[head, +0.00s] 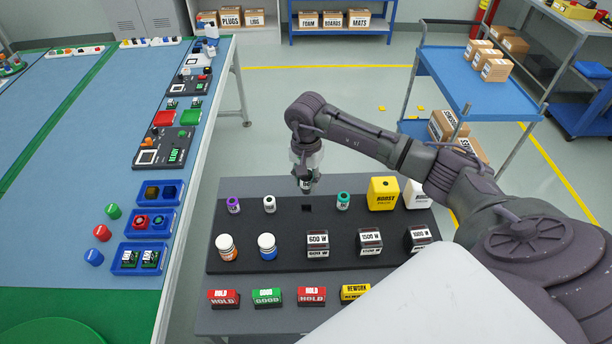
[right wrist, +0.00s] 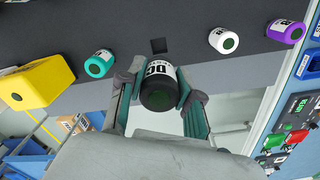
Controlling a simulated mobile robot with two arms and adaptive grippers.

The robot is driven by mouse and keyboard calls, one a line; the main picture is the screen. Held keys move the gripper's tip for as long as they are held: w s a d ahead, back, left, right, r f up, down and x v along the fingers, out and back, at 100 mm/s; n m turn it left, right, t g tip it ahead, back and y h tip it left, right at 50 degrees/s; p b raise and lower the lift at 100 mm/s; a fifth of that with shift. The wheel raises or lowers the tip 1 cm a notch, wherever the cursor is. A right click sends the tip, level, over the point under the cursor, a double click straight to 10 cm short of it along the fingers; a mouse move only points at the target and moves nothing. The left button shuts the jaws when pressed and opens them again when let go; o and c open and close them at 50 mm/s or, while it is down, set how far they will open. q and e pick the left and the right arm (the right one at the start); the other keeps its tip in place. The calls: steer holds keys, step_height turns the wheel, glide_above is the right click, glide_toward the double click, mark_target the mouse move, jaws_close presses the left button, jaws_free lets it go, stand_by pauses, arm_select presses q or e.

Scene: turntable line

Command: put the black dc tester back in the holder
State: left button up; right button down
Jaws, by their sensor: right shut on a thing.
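The black dc tester (right wrist: 158,94), a short black cylinder with a white label, is between the fingers of my right gripper (right wrist: 157,90). The right gripper is shut on it. In the head view the right gripper (head: 306,185) points down and holds the tester just above the black holder (head: 290,234). A dark square empty slot (head: 307,208) shows in the holder's back row, right below the gripper. The slot also shows in the right wrist view (right wrist: 158,45), apart from the tester. My left gripper is not in view.
Beside the slot stand a white tester (head: 269,204), a purple tester (head: 233,205) and a teal tester (head: 343,201). A yellow box (head: 383,194) is further right. Bottles and dark wattage blocks fill the front row. Red, green and yellow label blocks lie in front.

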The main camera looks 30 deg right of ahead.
mark_target(306, 193)
step_height(306, 193, down, 4)
steer(key=shift+f+b, duration=0.1)
steer(key=shift+b, duration=0.95)
steer(key=shift+f+b, duration=1.1)
steer(key=shift+f, duration=0.15)
steer(key=shift+b, duration=0.3)
steer(key=shift+f+b, duration=1.35)
steer(key=shift+b, duration=0.15)
steer(key=c, duration=0.7)
jaws_free()
steer(key=shift+s, duration=0.1)
step_height(306, 193, up, 12)
steer(key=shift+r, duration=0.1)
